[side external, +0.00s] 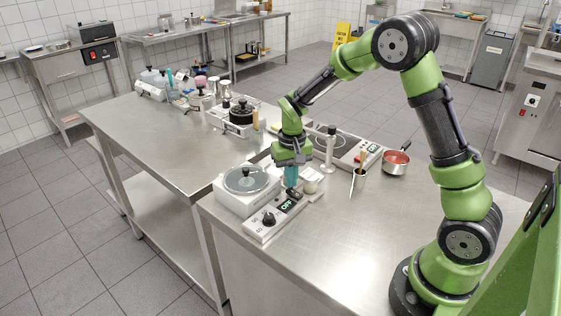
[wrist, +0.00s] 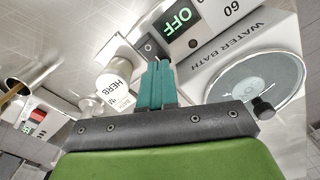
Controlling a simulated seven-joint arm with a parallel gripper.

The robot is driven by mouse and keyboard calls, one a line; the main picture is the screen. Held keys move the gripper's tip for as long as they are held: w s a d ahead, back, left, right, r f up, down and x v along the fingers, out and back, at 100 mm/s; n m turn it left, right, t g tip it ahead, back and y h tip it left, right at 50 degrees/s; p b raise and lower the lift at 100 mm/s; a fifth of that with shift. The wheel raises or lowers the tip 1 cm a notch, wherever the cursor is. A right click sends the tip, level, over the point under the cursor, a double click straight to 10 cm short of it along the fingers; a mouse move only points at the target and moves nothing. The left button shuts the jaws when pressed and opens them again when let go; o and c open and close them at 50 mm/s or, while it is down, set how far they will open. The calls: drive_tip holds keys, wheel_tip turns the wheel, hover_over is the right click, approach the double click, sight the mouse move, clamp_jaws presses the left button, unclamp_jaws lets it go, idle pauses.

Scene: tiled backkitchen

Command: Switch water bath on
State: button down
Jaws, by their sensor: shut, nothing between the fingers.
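The water bath (side external: 231,203) is a white box with a round lid on the left part of the near bench; its label and lid show at the right of the wrist view (wrist: 205,72). Its front control panel (side external: 258,230) has a black dial and a display (side external: 287,205) reading OFF in green, also readable in the wrist view (wrist: 177,20). A dark rocker switch (wrist: 147,48) sits beside the display. My gripper (side external: 291,186) is shut and empty, its teal fingers pointing down at the switch end of the panel. In the wrist view the fingertips (wrist: 157,63) appear close to the switch; I cannot tell if they touch.
A white herb jar (wrist: 112,84) stands close beside the fingers. A metal stand (side external: 329,150), a utensil cup (side external: 358,181), a red-filled pan (side external: 396,162) and a hob with its own display (side external: 373,147) stand further right. The bench front is clear.

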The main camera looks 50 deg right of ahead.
sight(291, 190)
drive_tip(key=shift+f, duration=0.85)
drive_tip(key=shift+r, duration=0.1)
wheel_tip(291, 190, up, 7)
idle(1.0)
drive_tip(key=s+a+r+n+t+y, duration=0.1)
drive_tip(key=s+a+r+t, duration=0.2)
drive_tip(key=s+r, duration=0.4)
drive_tip(key=s+a+r+n+t+y, duration=0.1)
drive_tip(key=s+a+r+t, duration=0.3)
drive_tip(key=s, duration=0.6)
wheel_tip(291, 190, up, 3)
drive_tip(key=shift+s+a+f, duration=0.1)
drive_tip(key=shift+s+a, duration=0.3)
drive_tip(key=shift+a, duration=0.75)
